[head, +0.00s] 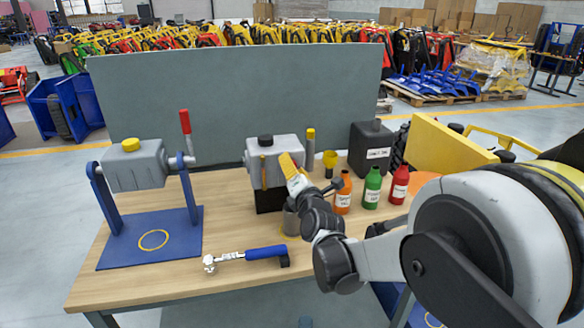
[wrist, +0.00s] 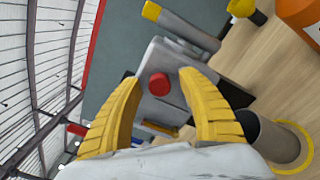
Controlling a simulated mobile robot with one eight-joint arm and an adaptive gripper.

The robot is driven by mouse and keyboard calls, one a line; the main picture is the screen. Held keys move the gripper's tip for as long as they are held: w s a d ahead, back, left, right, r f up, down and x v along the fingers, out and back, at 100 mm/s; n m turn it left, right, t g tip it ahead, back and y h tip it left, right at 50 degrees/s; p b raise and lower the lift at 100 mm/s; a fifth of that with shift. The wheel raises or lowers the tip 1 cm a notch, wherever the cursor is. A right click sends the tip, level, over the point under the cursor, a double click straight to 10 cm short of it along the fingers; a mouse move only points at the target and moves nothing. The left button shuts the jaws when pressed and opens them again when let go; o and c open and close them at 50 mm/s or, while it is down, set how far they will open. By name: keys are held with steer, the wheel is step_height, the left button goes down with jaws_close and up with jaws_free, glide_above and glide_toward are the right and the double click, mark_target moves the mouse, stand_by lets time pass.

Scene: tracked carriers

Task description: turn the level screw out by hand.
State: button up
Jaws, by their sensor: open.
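In the wrist view a round red screw head (wrist: 159,84), which looks like the level screw, sits on the face of the grey gear housing (wrist: 172,62). The same housing (head: 283,150) stands on a black block on the bench in the head view, with a black cap on top; the red screw is hidden there. My gripper (wrist: 164,82) has its yellow fingers spread, one on each side of the screw. They are apart and hold nothing. In the head view my gripper (head: 287,161) is in front of the housing's right side.
A grey cup (wrist: 272,139) stands close by the right finger, inside a yellow ring. Orange (head: 342,194), green (head: 372,190) and red (head: 399,186) bottles stand to the right. A yellow funnel (head: 330,158) is behind. A blue-handled wrench (head: 245,255) lies in front; a second housing (head: 136,168) hangs in a blue stand.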

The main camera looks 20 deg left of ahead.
steer(key=m, duration=0.7)
steer(key=shift+m, duration=0.4)
steer(key=m, duration=0.6)
steer(key=shift+m, duration=0.3)
steer(key=m, duration=1.1)
steer(key=shift+m, duration=0.3)
steer(key=shift+h, duration=0.3)
